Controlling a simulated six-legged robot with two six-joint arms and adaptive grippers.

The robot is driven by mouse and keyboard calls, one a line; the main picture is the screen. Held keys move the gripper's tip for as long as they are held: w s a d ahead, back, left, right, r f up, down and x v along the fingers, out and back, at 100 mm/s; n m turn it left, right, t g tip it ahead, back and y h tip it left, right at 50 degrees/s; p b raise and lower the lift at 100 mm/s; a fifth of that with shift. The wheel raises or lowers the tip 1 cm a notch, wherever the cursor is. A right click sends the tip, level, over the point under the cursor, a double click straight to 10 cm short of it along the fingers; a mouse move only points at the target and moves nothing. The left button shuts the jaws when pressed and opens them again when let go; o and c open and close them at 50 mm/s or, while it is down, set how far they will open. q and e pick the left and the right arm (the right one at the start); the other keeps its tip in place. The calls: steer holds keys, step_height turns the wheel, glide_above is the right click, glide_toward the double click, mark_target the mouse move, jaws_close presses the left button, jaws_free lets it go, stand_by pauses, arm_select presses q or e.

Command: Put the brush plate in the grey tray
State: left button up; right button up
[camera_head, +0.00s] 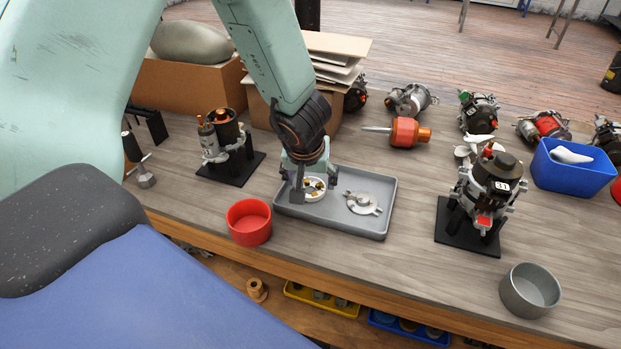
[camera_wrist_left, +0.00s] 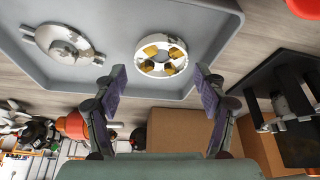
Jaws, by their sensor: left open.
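The brush plate (camera_head: 314,193) appears to be the white ring with several brass-coloured blocks inside it. It lies in the left part of the grey tray (camera_head: 345,226), and it also shows in the left wrist view (camera_wrist_left: 161,42). My left gripper (camera_head: 308,178) is above the tray at the ring, pointing down. In the left wrist view my open left gripper (camera_wrist_left: 161,76) has its fingers apart, with the ring just beyond the gap between their tips and nothing held. The fingers partly hide the ring in the head view. My right gripper is not in view.
A silver eared metal part (camera_head: 362,203) lies in the tray's right half. A red bowl (camera_head: 249,222) stands left of the tray and a grey bowl (camera_head: 530,291) at the front right. An alternator stand (camera_head: 468,232) stands right of the tray, with clear bench between.

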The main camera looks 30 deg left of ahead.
arm_select(q)
steer(key=p+v, duration=0.5)
steer(key=v, duration=0.5)
steer(key=shift+d, duration=0.15)
